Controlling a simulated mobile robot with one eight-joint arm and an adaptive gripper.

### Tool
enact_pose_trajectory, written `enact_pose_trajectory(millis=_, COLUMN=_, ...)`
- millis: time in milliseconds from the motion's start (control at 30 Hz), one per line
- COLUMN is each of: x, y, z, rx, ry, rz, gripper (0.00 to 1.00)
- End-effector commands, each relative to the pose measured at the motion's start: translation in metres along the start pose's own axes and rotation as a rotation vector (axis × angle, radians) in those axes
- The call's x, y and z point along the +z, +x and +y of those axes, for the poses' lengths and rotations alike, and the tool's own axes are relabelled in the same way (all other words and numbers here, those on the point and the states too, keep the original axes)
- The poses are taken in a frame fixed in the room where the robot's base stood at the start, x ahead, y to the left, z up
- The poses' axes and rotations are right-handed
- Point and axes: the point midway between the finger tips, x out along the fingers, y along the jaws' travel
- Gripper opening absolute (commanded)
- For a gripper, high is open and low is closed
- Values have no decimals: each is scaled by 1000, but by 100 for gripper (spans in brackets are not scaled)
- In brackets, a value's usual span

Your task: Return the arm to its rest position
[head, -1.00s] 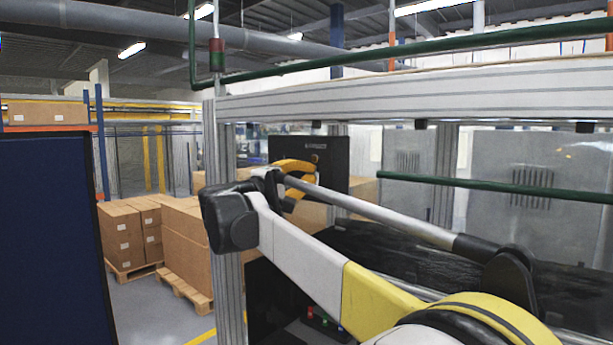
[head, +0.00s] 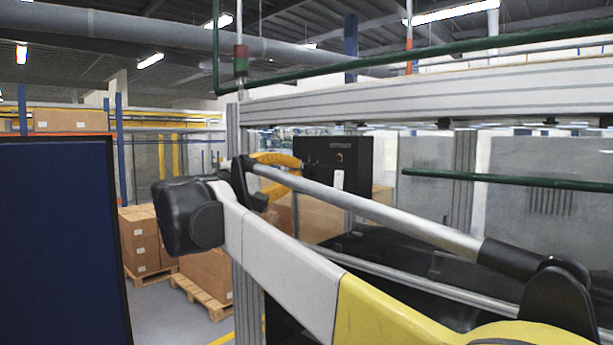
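My arm fills the lower middle and right of the head view. Its white and yellow link (head: 290,270) slopes up to the left, with a silver rod (head: 380,207) above it. A black joint housing (head: 185,215) sits at the upper left end of the link. My gripper is not seen in this view, so its fingers and anything in them are hidden. A curved yellow part (head: 275,162) shows just behind the joint; I cannot tell what it belongs to.
An aluminium frame with an upright post (head: 247,270) and a top beam (head: 420,98) stands close behind my arm. A green rail (head: 510,180) crosses at the right. A dark blue panel (head: 60,235) stands at the left. Boxes (head: 140,240) on pallets stand beyond.

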Motion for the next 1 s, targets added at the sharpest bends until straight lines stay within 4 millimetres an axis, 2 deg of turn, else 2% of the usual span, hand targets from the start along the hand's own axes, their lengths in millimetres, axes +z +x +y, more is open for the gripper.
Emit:
enact_pose_trajectory(millis=367, x=1, y=-1, z=0, rx=-2, ry=0, rz=-2, gripper=0)
enact_pose_trajectory(millis=467, x=11, y=5, z=-17, rx=-30, ry=3, rz=-8, gripper=0)
enact_pose_trajectory(millis=567, x=39, y=19, z=-59, rx=-107, ry=13, rz=-26, gripper=0)
enact_pose_trajectory(millis=667, x=83, y=35, z=-125, rx=-230, ry=40, rz=-52, gripper=0)
enact_pose_trajectory(millis=700, x=103, y=39, z=-155, rx=-285, ry=56, rz=-62, gripper=0)
enact_pose_trajectory(millis=767, x=132, y=42, z=-198, rx=-367, ry=85, rz=-79, gripper=0)
enact_pose_trajectory(millis=800, x=152, y=42, z=-226, rx=-420, ry=106, rz=-90, gripper=0)
enact_pose_trajectory(millis=867, x=180, y=39, z=-268, rx=-498, ry=143, rz=-106, gripper=0)
enact_pose_trajectory(millis=1000, x=244, y=21, z=-368, rx=-673, ry=250, rz=-145, gripper=0)
